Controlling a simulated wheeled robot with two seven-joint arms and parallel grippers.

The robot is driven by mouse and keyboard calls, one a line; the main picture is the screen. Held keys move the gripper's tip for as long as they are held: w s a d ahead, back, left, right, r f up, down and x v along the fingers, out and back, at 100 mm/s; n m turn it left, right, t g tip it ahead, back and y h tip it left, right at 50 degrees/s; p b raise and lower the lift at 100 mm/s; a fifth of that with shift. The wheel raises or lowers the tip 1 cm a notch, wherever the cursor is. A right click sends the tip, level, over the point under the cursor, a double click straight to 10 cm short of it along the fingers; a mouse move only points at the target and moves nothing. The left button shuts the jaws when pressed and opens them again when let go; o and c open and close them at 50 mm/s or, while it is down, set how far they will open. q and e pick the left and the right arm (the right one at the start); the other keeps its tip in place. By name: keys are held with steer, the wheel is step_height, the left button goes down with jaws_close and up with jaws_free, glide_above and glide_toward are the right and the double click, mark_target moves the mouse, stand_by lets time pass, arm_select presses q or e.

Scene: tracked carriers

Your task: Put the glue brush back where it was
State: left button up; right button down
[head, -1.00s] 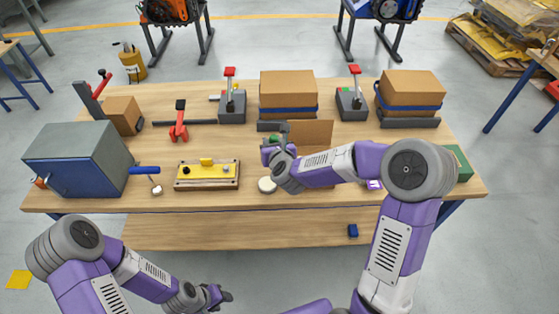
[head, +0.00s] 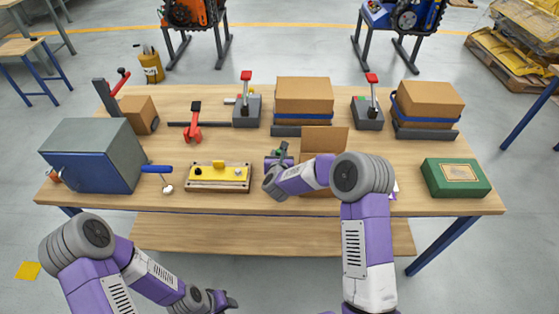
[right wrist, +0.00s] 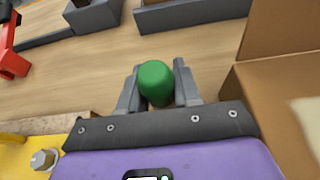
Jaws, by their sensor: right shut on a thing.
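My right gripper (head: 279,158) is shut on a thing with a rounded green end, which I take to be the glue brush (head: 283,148). In the right wrist view the green end (right wrist: 156,82) stands up between the two grey fingers (right wrist: 157,94). Its lower part and any bristles are hidden. The gripper is over the table, between the yellow-topped fixture (head: 218,174) and an open cardboard box (head: 324,141). My left gripper (head: 224,299) is low in front of the table, away from the brush; its finger gap is unclear.
A blue-grey metal box (head: 92,158) stands at the table's left, a green case (head: 455,178) at its right. Red-handled clamps (head: 246,99) and strapped cartons (head: 304,96) line the back. My right arm hides part of the front. Bare wood shows left of the green case.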

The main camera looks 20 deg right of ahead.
steer(key=shift+f, duration=0.95)
steer(key=shift+f+b, duration=0.2)
steer(key=shift+b, duration=0.2)
steer(key=c, duration=0.8)
jaws_free()
steer(key=shift+r, duration=0.15)
steer(key=shift+r+p, duration=0.2)
steer(key=shift+p, duration=0.25)
steer(key=p+v, duration=0.1)
steer(key=v, duration=1.1)
steer(key=shift+f, duration=0.1)
